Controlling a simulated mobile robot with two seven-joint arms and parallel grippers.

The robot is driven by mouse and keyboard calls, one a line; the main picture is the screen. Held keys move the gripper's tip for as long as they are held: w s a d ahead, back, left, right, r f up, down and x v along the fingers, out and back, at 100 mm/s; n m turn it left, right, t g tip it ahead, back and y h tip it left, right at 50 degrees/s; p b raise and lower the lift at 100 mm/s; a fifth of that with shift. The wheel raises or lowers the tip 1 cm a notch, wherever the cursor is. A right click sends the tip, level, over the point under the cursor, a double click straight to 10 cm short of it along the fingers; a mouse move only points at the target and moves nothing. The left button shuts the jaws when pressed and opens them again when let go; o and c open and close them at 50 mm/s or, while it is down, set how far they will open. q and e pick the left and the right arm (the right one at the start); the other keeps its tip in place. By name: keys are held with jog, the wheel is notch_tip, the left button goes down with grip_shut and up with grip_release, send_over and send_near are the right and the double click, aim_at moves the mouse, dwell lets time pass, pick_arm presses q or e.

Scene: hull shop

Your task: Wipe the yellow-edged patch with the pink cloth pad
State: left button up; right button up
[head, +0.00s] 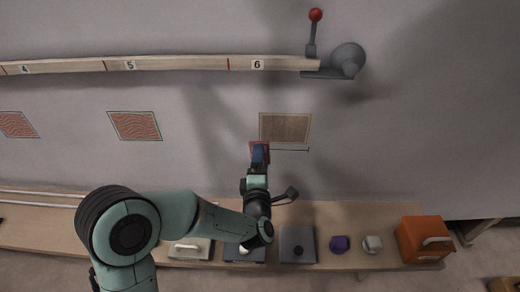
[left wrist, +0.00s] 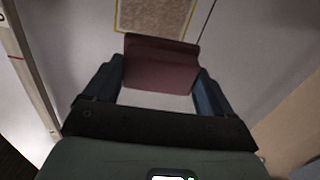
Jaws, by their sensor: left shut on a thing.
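The yellow-edged patch (head: 285,128) is a speckled brown rectangle on the grey wall, below the number 6 of the rail. Its lower part also shows at the top of the left wrist view (left wrist: 155,14). My left gripper (head: 259,158) is shut on the pink cloth pad (left wrist: 160,66), which looks dark reddish here and sits between the two blue fingers. In the head view the pad (head: 259,146) is just below the patch's lower left corner. I cannot tell whether it touches the wall. My right gripper is not in view.
A numbered wooden rail (head: 180,66) runs above, ending at a grey bracket with a red-knobbed lever (head: 315,15). Two red wavy patches (head: 135,126) are to the left. The bench (head: 330,215) below holds several tools and an orange box (head: 424,239). The wall right of the patch is clear.

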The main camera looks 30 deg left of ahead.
pick_arm(q)
jog(key=shift+w+a+r, duration=0.1)
jog(key=shift+w+a, duration=0.1)
jog(key=shift+w, duration=0.15)
jog(key=shift+p+x, duration=0.5)
jog(key=shift+x, duration=0.45)
jog(key=shift+p+x, duration=0.3)
jog(key=shift+x, duration=1.5)
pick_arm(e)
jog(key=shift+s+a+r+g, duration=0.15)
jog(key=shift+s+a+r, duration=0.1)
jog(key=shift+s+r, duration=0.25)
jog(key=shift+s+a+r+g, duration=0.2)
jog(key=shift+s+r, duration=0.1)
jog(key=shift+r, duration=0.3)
pick_arm(q)
jog(key=shift+c, duration=0.2)
